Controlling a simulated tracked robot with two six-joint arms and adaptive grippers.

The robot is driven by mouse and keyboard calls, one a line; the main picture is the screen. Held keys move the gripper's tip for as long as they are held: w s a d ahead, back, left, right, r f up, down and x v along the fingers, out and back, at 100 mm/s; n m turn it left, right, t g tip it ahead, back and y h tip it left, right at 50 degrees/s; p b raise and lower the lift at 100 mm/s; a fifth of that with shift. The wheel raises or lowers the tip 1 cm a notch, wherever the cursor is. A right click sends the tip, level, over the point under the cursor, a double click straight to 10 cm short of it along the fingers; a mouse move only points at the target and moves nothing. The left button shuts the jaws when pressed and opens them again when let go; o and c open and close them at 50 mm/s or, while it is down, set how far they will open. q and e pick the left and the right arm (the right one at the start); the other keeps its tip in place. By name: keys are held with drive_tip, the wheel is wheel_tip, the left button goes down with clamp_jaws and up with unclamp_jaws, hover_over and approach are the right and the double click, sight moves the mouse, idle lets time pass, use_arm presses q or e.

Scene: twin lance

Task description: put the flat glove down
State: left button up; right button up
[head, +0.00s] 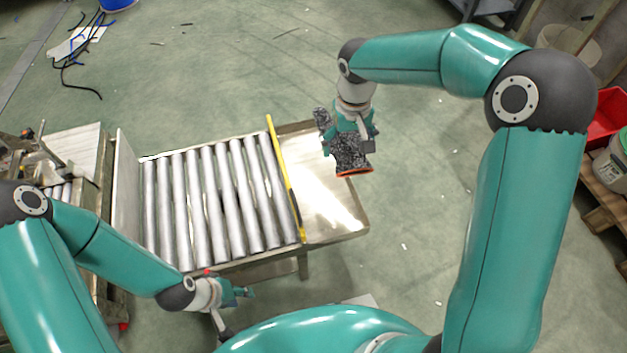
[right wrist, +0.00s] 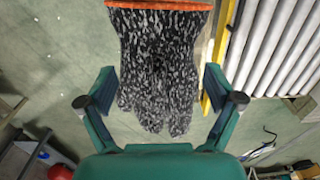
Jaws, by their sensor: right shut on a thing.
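The flat glove (head: 350,158) is speckled black and grey with an orange cuff. In the head view it hangs in my right gripper (head: 347,146), over or near the far right edge of the bare metal table end (head: 318,190). In the right wrist view the glove (right wrist: 158,62) lies between the two fingers of the right gripper (right wrist: 160,88), cuff away from the palm. My left gripper (head: 240,292) is low at the near side of the roller conveyor, apart from the glove; its finger opening is unclear.
The roller conveyor (head: 215,195) stands left of the metal end, with a yellow strip (head: 285,180) between them. A red bin (head: 603,118) and a pale bucket (head: 612,165) stand at the right edge. Loose cables (head: 75,65) lie at the upper left. Green floor is open behind the conveyor.

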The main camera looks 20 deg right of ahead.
hover_over(328, 217)
wheel_tip(328, 217, down, 8)
wheel_tip(328, 217, down, 13)
drive_tip(key=b, duration=0.4)
drive_tip(key=shift+b, duration=0.35)
drive_tip(key=shift+f+b, duration=0.85)
drive_tip(key=shift+f, duration=1.85)
drive_tip(key=o, duration=0.6)
drive_tip(key=shift+o, duration=0.6)
